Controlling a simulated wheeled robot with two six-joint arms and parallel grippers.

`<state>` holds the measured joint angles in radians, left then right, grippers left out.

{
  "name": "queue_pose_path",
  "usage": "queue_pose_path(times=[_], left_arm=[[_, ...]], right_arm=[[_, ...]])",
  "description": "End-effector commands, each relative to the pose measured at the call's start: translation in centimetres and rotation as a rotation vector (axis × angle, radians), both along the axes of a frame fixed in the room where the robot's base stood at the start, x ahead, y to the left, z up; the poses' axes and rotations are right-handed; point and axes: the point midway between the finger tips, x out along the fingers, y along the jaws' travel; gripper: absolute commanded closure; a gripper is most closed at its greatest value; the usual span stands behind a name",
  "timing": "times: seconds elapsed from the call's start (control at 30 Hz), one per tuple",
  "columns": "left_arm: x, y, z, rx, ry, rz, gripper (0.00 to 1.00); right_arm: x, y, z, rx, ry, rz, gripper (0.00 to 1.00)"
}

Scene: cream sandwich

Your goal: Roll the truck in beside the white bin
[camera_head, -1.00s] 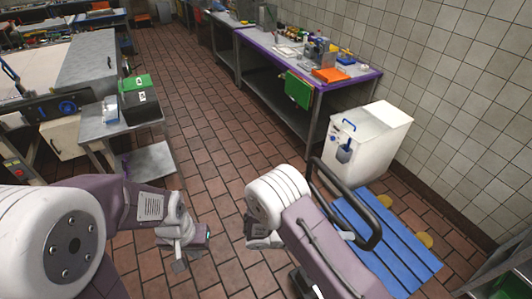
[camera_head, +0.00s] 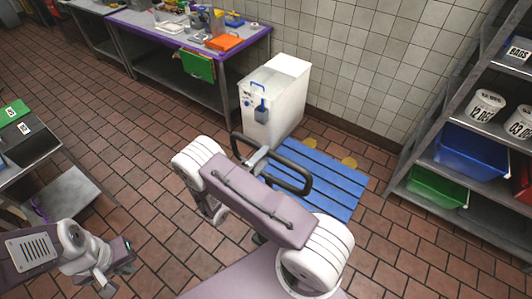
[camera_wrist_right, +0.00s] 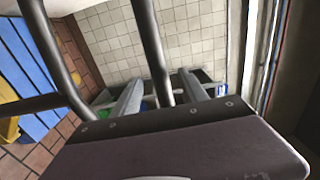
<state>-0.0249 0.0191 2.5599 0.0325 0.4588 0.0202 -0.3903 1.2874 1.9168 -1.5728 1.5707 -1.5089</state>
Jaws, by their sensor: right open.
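The truck has a slatted blue deck (camera_head: 318,180) and a black loop handle (camera_head: 290,178). It stands on the floor just right of the white bin (camera_head: 282,95), its far edge close to the bin's base; a touch cannot be told. My right gripper (camera_wrist_right: 158,90) is open, with the dark handle bar passing between its two grey fingers in the right wrist view. In the head view my right forearm hides most of this gripper and part of the handle. My left gripper (camera_head: 115,278) hangs at lower left, empty, its fingers apart, far from the truck.
A purple-edged table (camera_head: 190,50) stands behind the bin. A shelf rack (camera_head: 430,170) with tubs and crates is at right. A low metal table (camera_head: 25,155) is at left. The tiled floor between is clear.

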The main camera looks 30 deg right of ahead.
Motion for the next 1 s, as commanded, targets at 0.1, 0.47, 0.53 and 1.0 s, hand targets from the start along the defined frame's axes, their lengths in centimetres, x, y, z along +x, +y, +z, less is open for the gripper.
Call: queue_pose_path(times=[0.1, 0.47, 0.53, 1.0], left_arm=[[0.0, 0.0, -0.1, 0.000, 0.000, 0.000, 1.00], [0.0, 0.0, -0.1, 0.000, 0.000, 0.000, 1.00], [0.0, 0.0, -0.1, 0.000, 0.000, 0.000, 1.00], [0.0, 0.0, -0.1, 0.000, 0.000, 0.000, 1.00]], right_arm=[[0.8, -2.1, 0.0, 0.000, -0.001, -0.003, 0.49], [1.4, -3.2, 0.0, 0.000, 0.000, 0.001, 0.49], [1.3, -3.2, 0.0, 0.000, -0.001, 0.001, 0.57], [1.3, -3.2, 0.1, -0.001, -0.002, 0.000, 1.00]])
